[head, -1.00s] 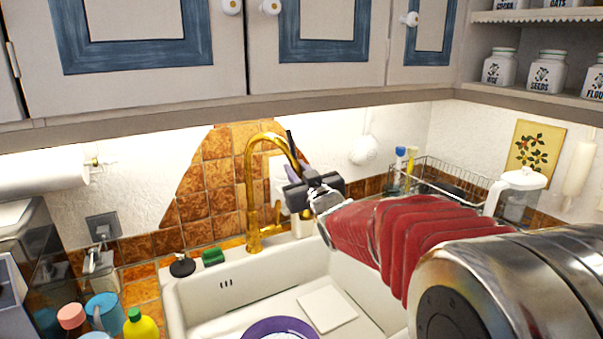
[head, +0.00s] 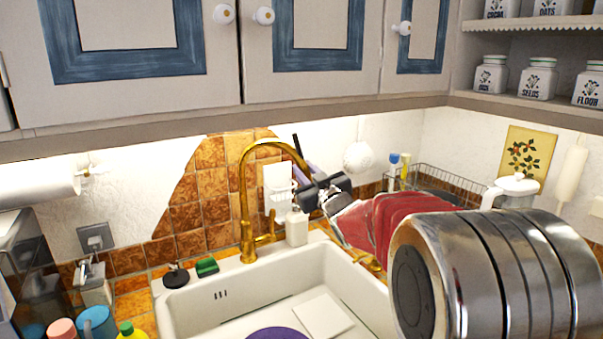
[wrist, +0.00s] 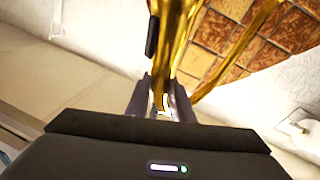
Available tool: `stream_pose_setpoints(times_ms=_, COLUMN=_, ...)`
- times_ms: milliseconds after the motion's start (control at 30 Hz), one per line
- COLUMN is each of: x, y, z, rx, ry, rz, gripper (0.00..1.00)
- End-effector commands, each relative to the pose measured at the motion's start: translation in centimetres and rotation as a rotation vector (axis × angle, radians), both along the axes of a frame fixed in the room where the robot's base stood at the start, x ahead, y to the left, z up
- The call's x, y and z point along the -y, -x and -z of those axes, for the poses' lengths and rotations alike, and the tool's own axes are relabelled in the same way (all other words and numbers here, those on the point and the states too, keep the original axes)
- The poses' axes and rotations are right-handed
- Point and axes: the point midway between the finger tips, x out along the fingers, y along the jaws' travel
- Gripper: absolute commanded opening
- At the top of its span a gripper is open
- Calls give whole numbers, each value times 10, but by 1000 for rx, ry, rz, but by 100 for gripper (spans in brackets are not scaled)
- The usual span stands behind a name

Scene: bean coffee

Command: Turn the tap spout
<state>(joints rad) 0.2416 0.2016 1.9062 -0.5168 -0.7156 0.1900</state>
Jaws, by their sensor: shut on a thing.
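The gold tap (head: 246,205) stands upright at the sink's back rim. Its curved spout (head: 270,145) arches to the right, and its end reaches my gripper (head: 309,187). In the wrist view the spout (wrist: 172,45) runs down between the two fingers of my gripper (wrist: 164,98), which are shut on it. The exact contact is partly hidden by the gripper body. The tap's small side lever (head: 271,222) is free of the gripper.
The white sink (head: 190,300) lies below, with a purple bowl (head: 278,334) and a white board (head: 324,315) in it. A soap bottle (head: 296,226) stands right of the tap. Wall cupboards (head: 310,90) hang above. A wire rack (head: 440,182) is at right.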

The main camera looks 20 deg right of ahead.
Motion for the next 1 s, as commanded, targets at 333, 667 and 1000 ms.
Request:
stream_pose_setpoints(times_ms=333, x=0, y=0, z=-1, rx=2, ry=-2, rz=1, gripper=32)
stream_pose_setpoints(times_ms=667, x=-1, y=0, z=-1, rx=1, ry=-1, rz=-1, gripper=38)
stream_pose_setpoints(times_ms=1000, x=2, y=24, z=2, rx=0, ry=0, rz=1, gripper=38)
